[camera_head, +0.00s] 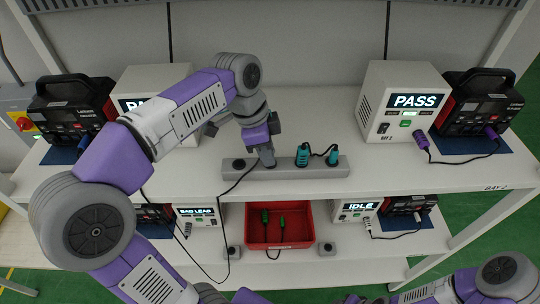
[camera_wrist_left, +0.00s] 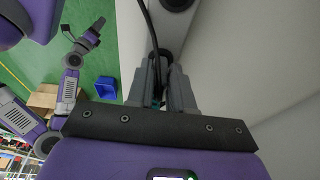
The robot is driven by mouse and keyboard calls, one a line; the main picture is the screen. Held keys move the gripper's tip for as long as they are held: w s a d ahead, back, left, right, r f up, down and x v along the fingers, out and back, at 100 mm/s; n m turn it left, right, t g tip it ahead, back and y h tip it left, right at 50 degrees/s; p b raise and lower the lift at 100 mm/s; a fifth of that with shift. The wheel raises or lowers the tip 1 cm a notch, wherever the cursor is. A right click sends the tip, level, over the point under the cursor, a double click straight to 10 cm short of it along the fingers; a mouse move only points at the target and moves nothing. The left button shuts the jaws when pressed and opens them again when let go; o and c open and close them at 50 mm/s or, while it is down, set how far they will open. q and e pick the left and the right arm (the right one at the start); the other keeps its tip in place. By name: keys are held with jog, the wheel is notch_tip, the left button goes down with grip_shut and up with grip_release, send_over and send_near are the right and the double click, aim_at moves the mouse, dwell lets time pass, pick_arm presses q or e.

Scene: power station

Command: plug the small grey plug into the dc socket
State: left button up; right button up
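My left gripper (camera_head: 265,155) points down at the grey holder block (camera_head: 291,172) on the upper shelf. Its fingers (camera_wrist_left: 166,88) are close together in the left wrist view, with a black cable (camera_wrist_left: 149,25) running to them. The small grey plug is mostly hidden between the fingers; whether its tip sits in the block cannot be told. Two teal plugs (camera_head: 303,155) and (camera_head: 333,156) stand upright in the block, to the right of my gripper. A dark hole (camera_head: 238,164) shows at the block's left end. I cannot single out the dc socket. My right gripper is too small to read.
A white PASS tester (camera_head: 372,110) and a black-red power unit (camera_head: 478,105) stand at the right, another black-red unit (camera_head: 70,105) at the left. A red bin (camera_head: 290,238) with green-handled leads sits below. The black cable hangs over the shelf edge. Shelf right of the block is clear.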

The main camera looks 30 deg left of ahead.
pick_arm(q)
grip_shut()
jog(key=shift+r, duration=0.1)
jog(key=shift+w+d+p+v, duration=0.1)
jog(key=shift+d+p+v, duration=0.1)
jog(key=shift+p+v, duration=0.75)
jog(key=shift+w+d+p+v, duration=0.15)
jog(key=shift+d+p+v, duration=0.05)
jog(key=shift+p+v, duration=0.75)
jog(key=shift+w+d+p+v, duration=0.1)
jog(key=shift+d+p+v, duration=0.1)
jog(key=shift+p+v, duration=0.75)
jog(key=shift+r, duration=0.15)
